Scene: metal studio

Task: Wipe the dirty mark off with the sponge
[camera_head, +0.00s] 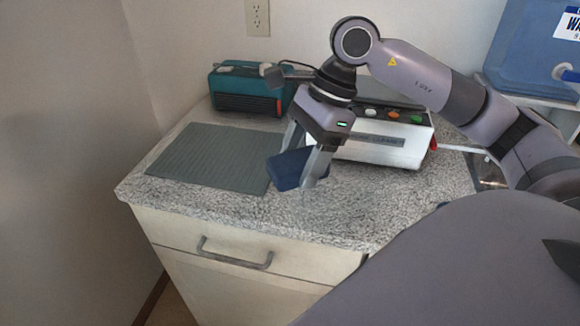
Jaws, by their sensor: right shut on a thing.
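My right gripper (299,168) reaches down over the speckled countertop (345,215) and is shut on a dark blue sponge (287,170). The sponge is tilted between its fingers, just right of the green mat; I cannot tell if it touches the counter. No dirty mark stands out clearly from the speckled surface. The counter right of the sponge looks slightly smeared, but I cannot be sure. My left gripper is not in view.
A grey-green ribbed mat (205,157) lies on the left of the counter. A teal device (245,88) and a white box with coloured buttons (385,138) stand behind. A blue water container (530,50) is at the back right. The front strip of counter is clear.

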